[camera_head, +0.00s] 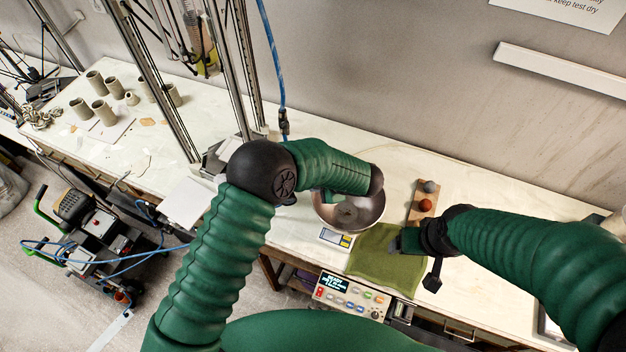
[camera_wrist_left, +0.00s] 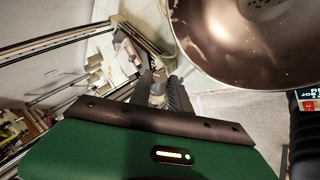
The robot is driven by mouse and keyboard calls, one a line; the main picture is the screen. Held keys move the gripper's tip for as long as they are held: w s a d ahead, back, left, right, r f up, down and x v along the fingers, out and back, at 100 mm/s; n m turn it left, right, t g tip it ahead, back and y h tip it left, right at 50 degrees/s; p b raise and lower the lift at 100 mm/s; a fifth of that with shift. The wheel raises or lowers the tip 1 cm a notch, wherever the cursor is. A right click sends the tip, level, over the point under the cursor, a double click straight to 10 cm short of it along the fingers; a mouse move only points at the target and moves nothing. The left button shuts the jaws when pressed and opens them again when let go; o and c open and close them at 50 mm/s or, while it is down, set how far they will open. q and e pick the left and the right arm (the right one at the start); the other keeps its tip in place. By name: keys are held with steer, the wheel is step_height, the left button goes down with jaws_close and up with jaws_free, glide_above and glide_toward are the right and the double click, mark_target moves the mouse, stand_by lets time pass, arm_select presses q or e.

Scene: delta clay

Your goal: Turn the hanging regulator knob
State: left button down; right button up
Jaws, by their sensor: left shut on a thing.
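A blue hose hangs down with a dark regulator fitting (camera_head: 284,125) at its lower end, in the head view. The part below it is hidden behind my left forearm. My left gripper (camera_head: 287,199) is mostly hidden under that forearm, with dark fingers showing at its left edge. In the left wrist view, the left fingers (camera_wrist_left: 162,84) are shut on a small greyish piece, which looks like the regulator knob (camera_wrist_left: 157,90). My right gripper (camera_head: 396,243) is low over the green cloth, and its finger gap is not clear.
A metal bowl (camera_head: 366,214) stands close to my left wrist and fills the upper right of the wrist view. A green cloth (camera_head: 378,265), a wooden board with balls (camera_head: 414,210) and a control box (camera_head: 350,297) are nearby. A tall printer frame stands at left.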

arm_select(q)
steer(key=c, duration=1.5)
jaws_free()
steer(key=shift+a, duration=0.25)
steer(key=shift+o, duration=1.5)
steer(key=shift+s+a, duration=0.1)
steer(key=shift+a, duration=0.05)
steer(key=b+v, duration=0.5)
steer(key=v, duration=1.1)
steer(key=shift+d+r, duration=0.25)
steer(key=shift+d, duration=0.1)
arm_select(e)
steer(key=f, duration=0.5)
steer(key=shift+a, duration=0.25)
